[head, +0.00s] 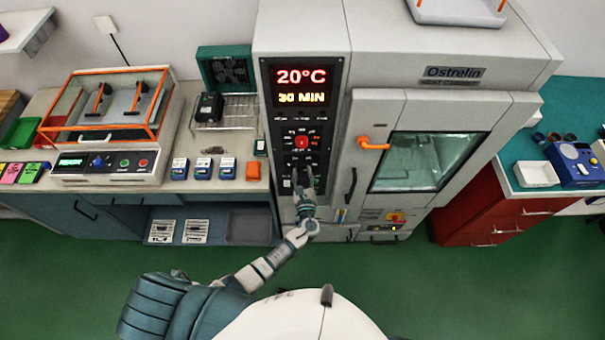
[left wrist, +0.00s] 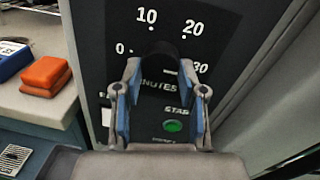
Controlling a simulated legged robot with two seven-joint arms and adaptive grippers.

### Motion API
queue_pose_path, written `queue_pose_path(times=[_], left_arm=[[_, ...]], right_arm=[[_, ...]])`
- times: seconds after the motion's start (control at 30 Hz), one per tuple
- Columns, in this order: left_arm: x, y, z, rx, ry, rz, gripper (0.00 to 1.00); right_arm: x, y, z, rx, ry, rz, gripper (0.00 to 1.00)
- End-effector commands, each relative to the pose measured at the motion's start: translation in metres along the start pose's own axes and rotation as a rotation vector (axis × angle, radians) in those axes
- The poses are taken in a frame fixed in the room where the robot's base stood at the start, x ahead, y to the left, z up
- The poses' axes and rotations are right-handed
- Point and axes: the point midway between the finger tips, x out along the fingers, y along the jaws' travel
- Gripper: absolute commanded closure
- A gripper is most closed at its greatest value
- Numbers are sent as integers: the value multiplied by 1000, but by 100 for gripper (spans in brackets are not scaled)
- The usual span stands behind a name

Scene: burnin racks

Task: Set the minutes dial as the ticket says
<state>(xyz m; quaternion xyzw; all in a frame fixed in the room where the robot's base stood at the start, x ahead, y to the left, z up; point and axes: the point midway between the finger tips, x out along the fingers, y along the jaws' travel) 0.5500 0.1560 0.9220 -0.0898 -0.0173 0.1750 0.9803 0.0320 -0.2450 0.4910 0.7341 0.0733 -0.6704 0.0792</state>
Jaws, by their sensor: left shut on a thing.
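The tall grey chamber has a black control panel (head: 277,115) with a lit display (head: 301,86) reading 20°C and 30 MIN. A red dial (head: 302,143) sits below the display. In the left wrist view the dark minutes dial (left wrist: 164,50) stands above the word MINUTES, with 0, 10, 20 and 30 around it. My left gripper (head: 304,178) is at the lower panel and also shows in the left wrist view (left wrist: 160,75), shut on the minutes dial, one finger on each side. The dial's pointer cannot be made out. I cannot pick out a readable ticket.
A green START button (left wrist: 173,126) lies just below the dial. An orange block (left wrist: 45,76) and several blue boxes (head: 201,172) lie on the left counter. The chamber's glass door (head: 426,160) is closed, with an orange handle (head: 373,144). The green floor in front is clear.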

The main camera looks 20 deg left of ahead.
Motion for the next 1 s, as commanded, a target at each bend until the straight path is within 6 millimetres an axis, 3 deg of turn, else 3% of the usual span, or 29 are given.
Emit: queue_pose_path(times=[0.03,0.3,0.33,0.4,0.43,0.77,0.87,1.0], left_arm=[[-3,1,-7,6,14,-1,94],[-3,2,-7,6,14,-1,94],[-3,2,-7,6,14,-1,55],[-3,2,-7,6,13,-1,37],[-3,1,-6,5,12,-1,34],[-4,1,-2,2,4,0,34],[-14,0,-3,3,5,-2,34],[-43,1,-4,2,7,-1,34]], right_arm=[[0,0,0,0,0,0,100],[0,-1,0,1,0,-1,100],[0,-1,0,1,0,-1,100],[0,-2,0,1,0,-2,100],[0,-2,0,2,1,-3,100],[0,-1,0,1,1,-1,100],[0,-1,0,1,1,-1,100],[0,-1,0,1,1,-1,100]])
